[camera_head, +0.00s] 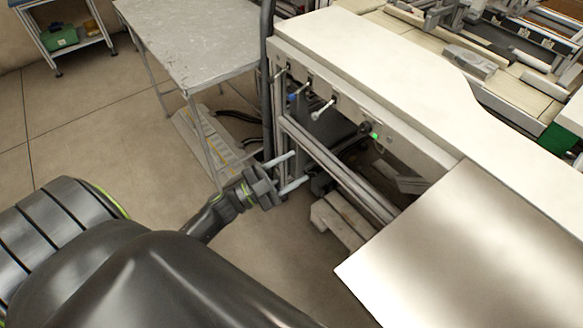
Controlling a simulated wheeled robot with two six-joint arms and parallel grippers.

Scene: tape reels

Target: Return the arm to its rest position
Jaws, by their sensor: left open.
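My left gripper (287,172) is in the middle of the head view, at the end of my dark arm that comes in from the lower left. Its two light fingers are spread apart with nothing between them. It is beside the open metal frame under the white machine top, low above the floor. I cannot tell whether it touches the frame. My right gripper is not in view. No tape reel shows in this view.
The white machine counter (375,70) with small levers runs along the right. A metal sheet (480,255) is at the lower right. A grey table (195,40) stands behind, and a shelf with a green box (59,38) is at the upper left. Floor (90,130) on the left is clear.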

